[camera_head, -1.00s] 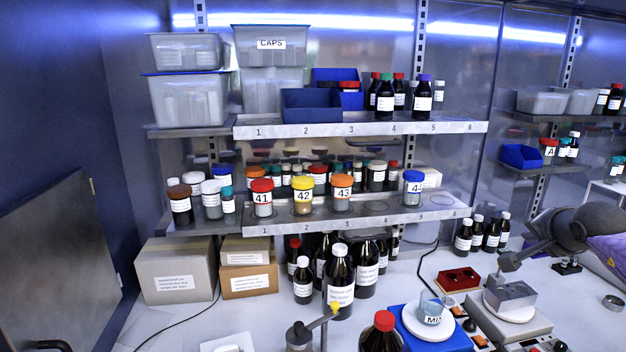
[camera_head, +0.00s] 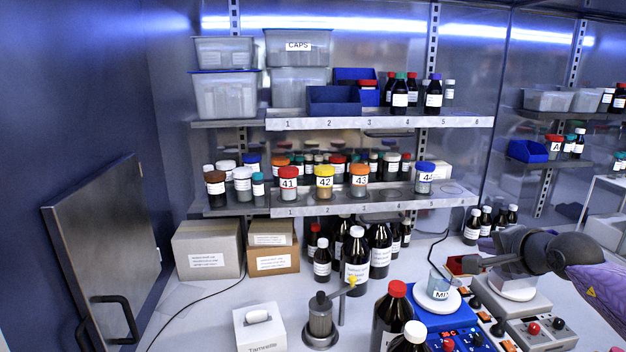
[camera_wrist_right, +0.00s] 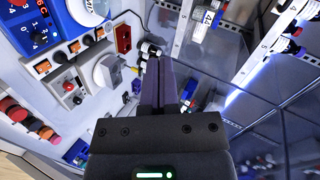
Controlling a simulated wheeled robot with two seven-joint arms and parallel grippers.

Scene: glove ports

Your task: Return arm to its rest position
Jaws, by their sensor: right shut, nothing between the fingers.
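My right arm comes in from the right in the head view. Its dark gripper (camera_head: 468,262) is shut and empty, in the air over the bench equipment at the right. The right wrist view shows the two fingers (camera_wrist_right: 160,85) together with nothing between them. The small beaker labelled MIX (camera_head: 439,286) stands on the white plate of the blue device (camera_head: 413,322), left of and below the gripper in the picture. My left gripper is not in view.
Shelves hold numbered jars, including 41 (camera_head: 288,183), 42 (camera_head: 324,182) and 43 (camera_head: 359,180). A red-capped dark bottle (camera_head: 390,318) stands in front. A red block (camera_head: 455,265) lies close behind the gripper in the picture. Open bench (camera_head: 205,318) shows at the left.

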